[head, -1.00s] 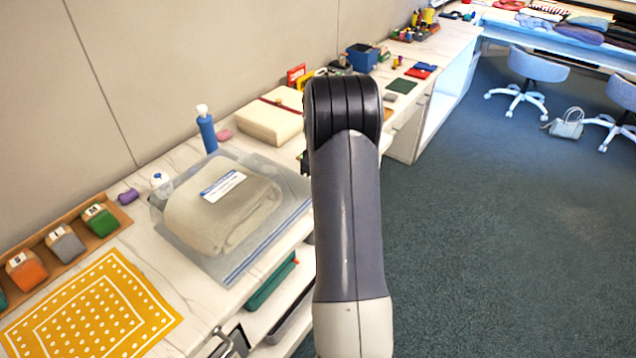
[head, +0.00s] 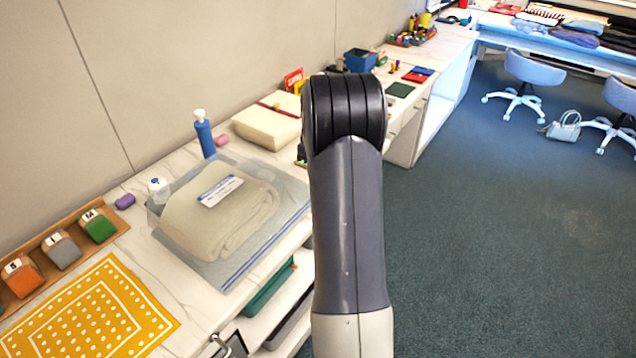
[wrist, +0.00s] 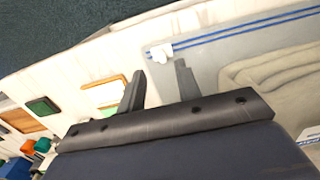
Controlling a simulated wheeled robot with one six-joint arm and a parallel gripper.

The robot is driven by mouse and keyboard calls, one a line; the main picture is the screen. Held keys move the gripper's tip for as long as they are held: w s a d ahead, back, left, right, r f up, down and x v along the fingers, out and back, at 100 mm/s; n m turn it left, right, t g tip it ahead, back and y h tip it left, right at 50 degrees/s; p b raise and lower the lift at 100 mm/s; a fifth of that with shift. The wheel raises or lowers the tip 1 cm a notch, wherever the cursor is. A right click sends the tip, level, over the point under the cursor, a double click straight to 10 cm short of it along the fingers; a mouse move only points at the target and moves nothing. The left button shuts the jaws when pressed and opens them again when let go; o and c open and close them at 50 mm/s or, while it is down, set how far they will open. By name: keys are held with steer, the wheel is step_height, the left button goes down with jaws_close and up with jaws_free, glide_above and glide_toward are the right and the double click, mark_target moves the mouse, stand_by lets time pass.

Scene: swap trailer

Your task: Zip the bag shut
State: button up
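The clear plastic bag (head: 188,258) lies flat on the counter with a folded beige textile (head: 225,222) and a white label (head: 220,190) inside. Its blue double zip line (head: 260,255) runs along the edge nearest the floor side. In the wrist view the blue zip line (wrist: 240,27) crosses the top, and a small white slider (wrist: 160,52) sits at its left end. My gripper (wrist: 161,84) is open and empty, its two dark fingers apart, with the slider just beyond the fingertips in the picture. In the head view my arm hides the gripper.
A blue bottle (head: 204,135), a small white bottle (head: 158,188) and a cream box (head: 268,126) stand around the bag. A yellow dotted cloth (head: 95,318) and a wooden tray (head: 115,230) of coloured blocks lie to the left.

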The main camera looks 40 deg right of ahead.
step_height(320, 180, up, 5)
steer(key=shift+f, duration=0.1)
stand_by(0.4)
step_height(320, 180, down, 11)
steer(key=shift+r, duration=0.1)
steer(key=shift+s+a+r, duration=0.1)
steer(key=shift+s+a, duration=0.05)
steer(key=shift+a, duration=0.3)
